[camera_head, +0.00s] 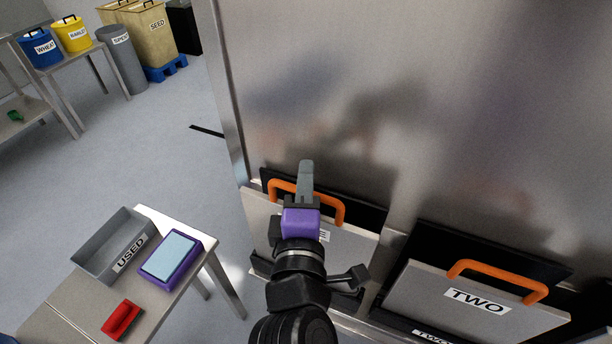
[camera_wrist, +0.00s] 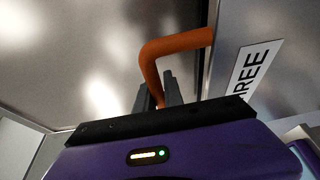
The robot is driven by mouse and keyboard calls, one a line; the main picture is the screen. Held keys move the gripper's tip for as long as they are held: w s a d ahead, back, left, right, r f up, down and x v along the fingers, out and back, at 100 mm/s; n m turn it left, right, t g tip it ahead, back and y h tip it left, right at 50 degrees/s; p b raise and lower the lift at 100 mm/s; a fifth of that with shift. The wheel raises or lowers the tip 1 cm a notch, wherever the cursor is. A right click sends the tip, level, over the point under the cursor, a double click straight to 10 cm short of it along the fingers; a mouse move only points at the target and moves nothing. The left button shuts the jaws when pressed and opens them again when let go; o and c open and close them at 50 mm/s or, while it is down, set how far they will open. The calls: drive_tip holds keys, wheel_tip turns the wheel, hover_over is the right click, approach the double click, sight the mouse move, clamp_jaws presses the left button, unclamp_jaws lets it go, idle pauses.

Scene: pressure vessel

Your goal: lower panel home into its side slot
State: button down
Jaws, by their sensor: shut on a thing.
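The panel (camera_head: 358,248) is a light grey plate with an orange handle (camera_head: 334,205) along its top. My arm covers most of its label in the head view; the label's letters "REE" show in the wrist view (camera_wrist: 250,72). My gripper (camera_head: 305,180) is shut on the handle, and its grey fingers (camera_wrist: 160,92) also show against the orange bar (camera_wrist: 168,46) in the wrist view. The panel stands in front of a dark backing (camera_head: 367,212) at the steel wall. Its lower edge and the slot's inside are mostly hidden by my arm.
Panel TWO (camera_head: 450,308), with an orange handle (camera_head: 500,272), stands to the right. The tall steel wall (camera_head: 400,100) rises behind. A small table at lower left holds a grey USED tray (camera_head: 92,262), a purple device (camera_head: 172,258) and a red object (camera_head: 121,319).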

drive_tip(key=shift+f+b, duration=1.25)
drive_tip(key=shift+f, duration=0.45)
drive_tip(key=c, duration=1.4)
unclamp_jaws()
drive_tip(key=shift+o, duration=0.2)
drive_tip(key=shift+f, duration=0.15)
drive_tip(key=s+b, duration=0.1)
drive_tip(key=s, duration=0.6)
drive_tip(key=shift+s, duration=0.4)
drive_tip(key=shift+r, duration=0.2)
